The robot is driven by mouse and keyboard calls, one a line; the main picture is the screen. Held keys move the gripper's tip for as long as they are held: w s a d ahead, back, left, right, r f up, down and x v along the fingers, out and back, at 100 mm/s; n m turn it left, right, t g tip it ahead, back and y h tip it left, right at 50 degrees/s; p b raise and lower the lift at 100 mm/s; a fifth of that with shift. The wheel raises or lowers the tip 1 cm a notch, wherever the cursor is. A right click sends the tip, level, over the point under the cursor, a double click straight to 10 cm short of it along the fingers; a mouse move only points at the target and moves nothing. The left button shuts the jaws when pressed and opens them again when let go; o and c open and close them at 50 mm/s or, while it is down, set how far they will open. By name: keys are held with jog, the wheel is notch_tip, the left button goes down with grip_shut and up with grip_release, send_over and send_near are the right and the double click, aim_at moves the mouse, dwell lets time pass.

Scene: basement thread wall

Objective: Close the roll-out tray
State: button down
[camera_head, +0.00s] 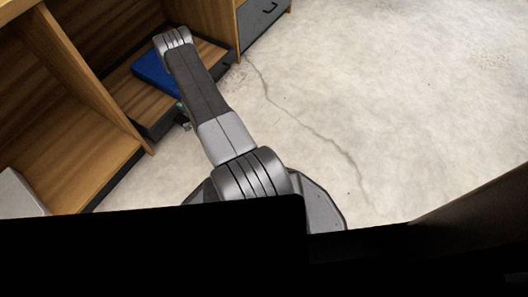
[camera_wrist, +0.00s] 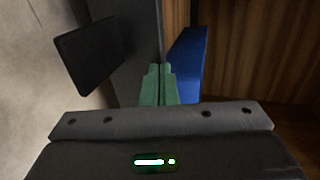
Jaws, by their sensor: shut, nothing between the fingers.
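The roll-out tray sits low in the wooden cabinet, with its dark grey front panel (camera_head: 158,127) facing the floor area. How far it stands out from the cabinet is hard to tell, as my arm covers its middle. In the wrist view the grey front panel (camera_wrist: 136,42) runs up beside my fingers, with a flat black handle (camera_wrist: 90,54) on its outer side. A blue item (camera_head: 154,72) lies in the tray and also shows in the wrist view (camera_wrist: 190,62). My gripper (camera_wrist: 158,70) is shut and empty, its green fingertips at the panel; contact cannot be told.
A wooden divider (camera_head: 88,72) and an open compartment (camera_head: 65,140) are left of the tray. A grey drawer (camera_head: 262,18) with a dark handle stands at the upper right. A pale object (camera_head: 18,194) is at the left edge. The concrete floor (camera_head: 370,90) to the right is clear.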

jog(key=w+a, duration=0.2)
jog(key=a, duration=0.1)
jog(key=shift+w+a, duration=0.1)
jog(key=shift+w, duration=0.2)
jog(key=shift+w+a+r, duration=0.1)
jog(key=shift+w+a, duration=0.1)
